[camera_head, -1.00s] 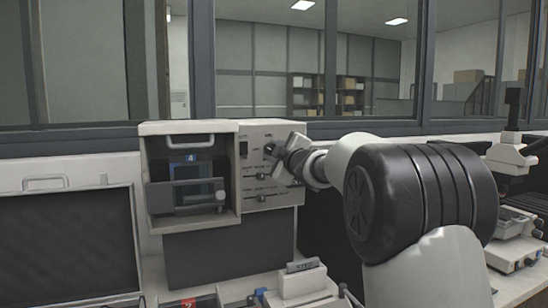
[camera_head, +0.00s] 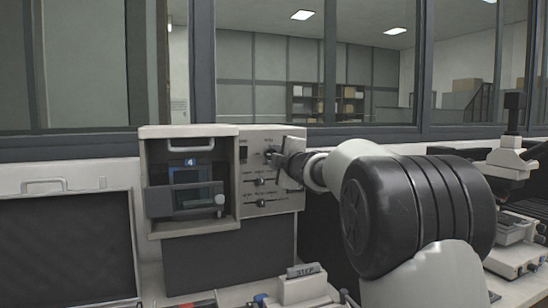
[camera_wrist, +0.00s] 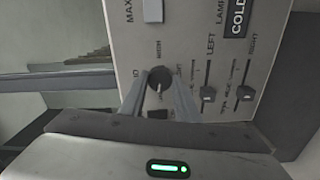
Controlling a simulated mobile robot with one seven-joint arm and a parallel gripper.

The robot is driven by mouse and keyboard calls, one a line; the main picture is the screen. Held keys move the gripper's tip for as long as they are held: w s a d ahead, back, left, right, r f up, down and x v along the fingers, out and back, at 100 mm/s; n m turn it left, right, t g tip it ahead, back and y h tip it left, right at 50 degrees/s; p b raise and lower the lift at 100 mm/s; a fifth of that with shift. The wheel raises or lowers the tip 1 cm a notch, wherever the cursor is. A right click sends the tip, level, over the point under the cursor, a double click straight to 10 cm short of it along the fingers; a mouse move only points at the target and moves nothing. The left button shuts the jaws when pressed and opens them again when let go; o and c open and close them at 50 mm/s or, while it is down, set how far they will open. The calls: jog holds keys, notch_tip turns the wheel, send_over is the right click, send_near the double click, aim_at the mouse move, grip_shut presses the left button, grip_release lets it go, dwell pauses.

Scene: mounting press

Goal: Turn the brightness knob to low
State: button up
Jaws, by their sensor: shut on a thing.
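The round dark knob (camera_wrist: 160,78) sits on the pale control panel (camera_wrist: 185,45) and carries a light pointer line. In the head view my gripper (camera_head: 277,158) reaches the upper right of the panel (camera_head: 285,140) from the right. There its jaws largely hide the knob.
Two sliders (camera_wrist: 208,94) stand beside the knob, and a light switch (camera_wrist: 153,10) is near the panel's top left. In the head view a boxed unit with a handle (camera_head: 188,145) adjoins the panel. A microscope (camera_head: 508,155) stands at the right.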

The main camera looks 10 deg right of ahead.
jog(key=o, duration=1)
jog(key=shift+o, duration=0.2)
jog(key=s+d, duration=0.3)
jog(key=s, duration=1.4)
jog(key=shift+d, duration=0.15)
jog(key=shift+s, duration=0.1)
